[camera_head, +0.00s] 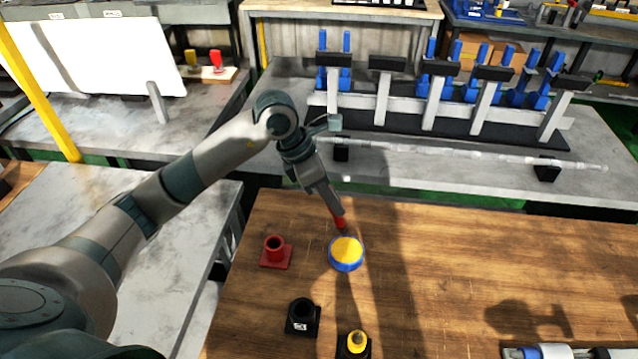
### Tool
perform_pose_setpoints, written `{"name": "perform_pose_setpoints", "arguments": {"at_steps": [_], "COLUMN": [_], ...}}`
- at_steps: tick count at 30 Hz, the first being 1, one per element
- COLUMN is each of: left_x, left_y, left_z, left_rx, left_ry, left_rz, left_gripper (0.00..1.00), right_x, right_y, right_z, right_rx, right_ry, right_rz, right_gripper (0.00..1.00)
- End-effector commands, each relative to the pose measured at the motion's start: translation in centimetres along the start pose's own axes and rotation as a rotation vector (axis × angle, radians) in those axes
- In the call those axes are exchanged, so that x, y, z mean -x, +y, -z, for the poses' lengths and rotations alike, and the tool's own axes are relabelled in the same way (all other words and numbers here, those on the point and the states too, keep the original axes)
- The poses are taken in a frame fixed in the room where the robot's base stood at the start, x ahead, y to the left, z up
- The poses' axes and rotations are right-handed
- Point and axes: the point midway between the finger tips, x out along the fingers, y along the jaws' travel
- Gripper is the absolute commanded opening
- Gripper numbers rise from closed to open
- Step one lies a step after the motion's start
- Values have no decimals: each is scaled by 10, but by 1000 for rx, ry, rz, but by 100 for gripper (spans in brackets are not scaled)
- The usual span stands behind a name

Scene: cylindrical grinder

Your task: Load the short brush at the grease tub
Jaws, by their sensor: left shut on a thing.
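The grease tub (346,253) is a round blue tub with yellow grease, standing on the wooden table. My left gripper (337,211) is shut on a brush with a red handle (340,222), just above the far edge of the tub. The brush points down, and its dark lower end is close to the tub's far rim. I cannot tell whether it touches the grease. My right gripper is not in view.
An empty red holder (275,252) stands left of the tub. A black holder (302,316) and a yellow-topped item (356,342) stand nearer. A long shaft (440,150) lies beyond the table before a rack (430,105). The table's right middle is clear.

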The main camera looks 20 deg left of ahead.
Motion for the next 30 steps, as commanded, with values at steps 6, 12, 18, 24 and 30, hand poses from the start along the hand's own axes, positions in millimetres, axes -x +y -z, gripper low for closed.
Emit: {"name": "perform_pose_setpoints", "arguments": {"at_steps": [6,12,18,24,30], "left_x": [-1,-2,-4,-12,-27], "left_y": [-5,-5,-5,-4,-2], "left_z": [-5,-5,-4,0,7], "left_rx": [9,9,9,10,9], "left_ry": [-36,-36,-35,-36,-36], "left_rz": [11,10,11,12,12], "left_gripper": [0,0,0,0,0], "right_x": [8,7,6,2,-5], "right_y": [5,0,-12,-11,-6], "right_z": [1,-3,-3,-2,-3], "right_rx": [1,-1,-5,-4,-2], "right_ry": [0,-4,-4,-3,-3], "right_rz": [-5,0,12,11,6], "right_gripper": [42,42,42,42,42]}}
